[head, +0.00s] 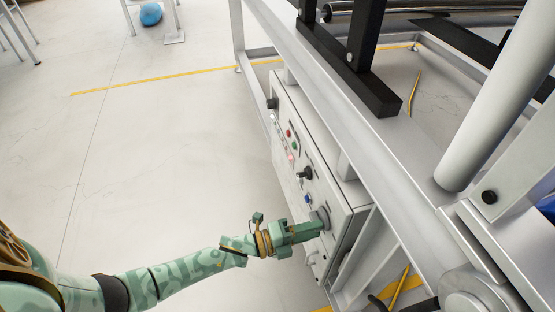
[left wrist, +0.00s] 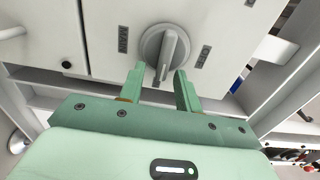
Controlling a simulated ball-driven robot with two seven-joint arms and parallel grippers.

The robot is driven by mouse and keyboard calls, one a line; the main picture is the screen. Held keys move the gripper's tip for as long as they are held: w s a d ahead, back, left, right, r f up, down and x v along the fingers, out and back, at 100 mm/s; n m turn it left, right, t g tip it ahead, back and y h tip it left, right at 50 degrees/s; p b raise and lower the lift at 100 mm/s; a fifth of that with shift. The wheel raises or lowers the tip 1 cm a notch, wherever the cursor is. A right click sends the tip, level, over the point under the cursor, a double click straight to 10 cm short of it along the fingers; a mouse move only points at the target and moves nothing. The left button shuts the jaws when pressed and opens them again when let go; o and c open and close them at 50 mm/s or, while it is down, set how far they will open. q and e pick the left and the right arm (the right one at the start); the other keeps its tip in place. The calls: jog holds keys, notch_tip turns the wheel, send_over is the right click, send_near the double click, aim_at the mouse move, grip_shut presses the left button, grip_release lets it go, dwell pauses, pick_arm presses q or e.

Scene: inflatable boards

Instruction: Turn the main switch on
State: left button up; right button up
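The main switch is a grey round rotary knob (left wrist: 166,52) with a raised bar handle, on the light control panel. In the left wrist view its bar stands close to upright, tilted slightly, with a "MAIN" label to its left and another label to its right. In the head view the knob (head: 320,218) shows at the near end of the cabinet, partly hidden by my gripper. My left gripper (left wrist: 158,85) is open, its two green fingers either side of the bar's lower end; I cannot tell whether they touch it. It also shows in the head view (head: 318,228). My right gripper is not in view.
The control cabinet (head: 318,172) carries several other buttons and knobs, including a black knob (head: 305,173) and a blue one (head: 308,198). A grey metal frame (head: 345,135) runs above and beside it.

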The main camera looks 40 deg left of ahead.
pick_arm(q)
jog(key=p+v, duration=0.4)
jog(key=v, duration=1.2)
jog(key=shift+a, duration=0.15)
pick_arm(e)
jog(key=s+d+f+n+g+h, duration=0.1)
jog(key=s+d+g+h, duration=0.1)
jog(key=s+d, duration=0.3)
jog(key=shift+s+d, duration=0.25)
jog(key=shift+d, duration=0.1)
pick_arm(q)
jog(key=shift+s+f, duration=0.1)
jog(key=shift+s, duration=0.05)
